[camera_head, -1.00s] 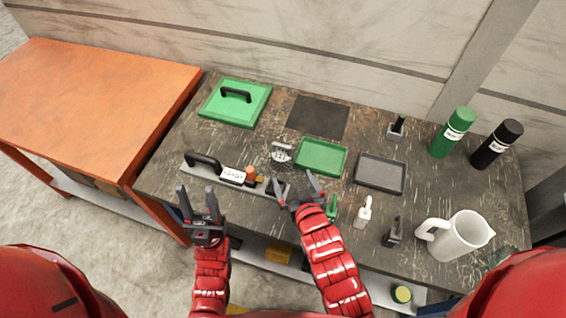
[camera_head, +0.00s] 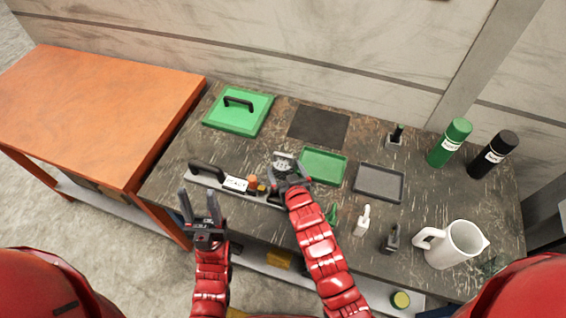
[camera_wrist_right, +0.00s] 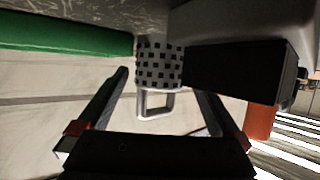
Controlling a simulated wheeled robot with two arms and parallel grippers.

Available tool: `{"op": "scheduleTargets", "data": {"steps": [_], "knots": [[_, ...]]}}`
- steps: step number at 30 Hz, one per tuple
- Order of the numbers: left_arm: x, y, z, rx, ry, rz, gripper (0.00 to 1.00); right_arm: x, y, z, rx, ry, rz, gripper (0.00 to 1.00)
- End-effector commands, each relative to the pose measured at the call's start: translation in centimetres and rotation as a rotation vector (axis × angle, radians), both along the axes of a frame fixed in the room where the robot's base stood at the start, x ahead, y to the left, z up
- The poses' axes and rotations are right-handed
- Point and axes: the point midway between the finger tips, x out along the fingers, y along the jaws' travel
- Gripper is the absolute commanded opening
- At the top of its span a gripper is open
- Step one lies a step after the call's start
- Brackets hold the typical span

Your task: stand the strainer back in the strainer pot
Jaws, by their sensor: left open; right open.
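A grey perforated cylinder with a looped handle (camera_wrist_right: 158,65), which looks like the strainer, is between the spread fingers of my right gripper in the right wrist view (camera_wrist_right: 160,95). It shows as a small grey-white thing (camera_head: 284,157) left of the green tray in the head view. My right gripper (camera_head: 290,172) is open, just in front of it and partly covering it; contact cannot be told. My left gripper (camera_head: 199,205) is open and empty at the table's front left edge. I cannot tell which thing is the strainer pot.
Close by are the green tray (camera_head: 323,166) and a long grey holder with a black handle and orange knob (camera_head: 253,184). A grey tray (camera_head: 378,183), white bottle (camera_head: 362,221), small black holder (camera_head: 390,240) and white jug (camera_head: 452,243) stand to the right. A dark mat (camera_head: 318,125) lies behind, bare.

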Motion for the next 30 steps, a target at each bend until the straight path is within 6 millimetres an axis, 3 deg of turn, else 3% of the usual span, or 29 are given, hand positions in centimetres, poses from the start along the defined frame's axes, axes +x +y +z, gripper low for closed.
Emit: {"op": "scheduleTargets", "data": {"steps": [10,24,25,26,30], "knots": [[0.00,0.00,0.17,0.000,0.000,0.000,0.50,0.39,0.09,-0.23,-0.001,0.000,0.000,0.98],[0.00,0.00,0.17,0.000,0.000,0.000,0.50,0.36,0.08,-0.25,-0.001,0.001,0.000,0.14],[0.00,0.00,0.17,0.000,0.000,0.000,0.50,0.37,0.08,-0.23,-0.001,0.000,0.000,0.14],[-0.01,0.00,0.18,0.000,0.000,0.000,0.50,0.37,0.08,-0.23,-0.001,0.000,0.000,0.05],[0.00,0.00,0.17,0.000,0.000,0.000,0.50,0.37,0.08,-0.22,-0.001,0.000,0.000,0.05]]}}
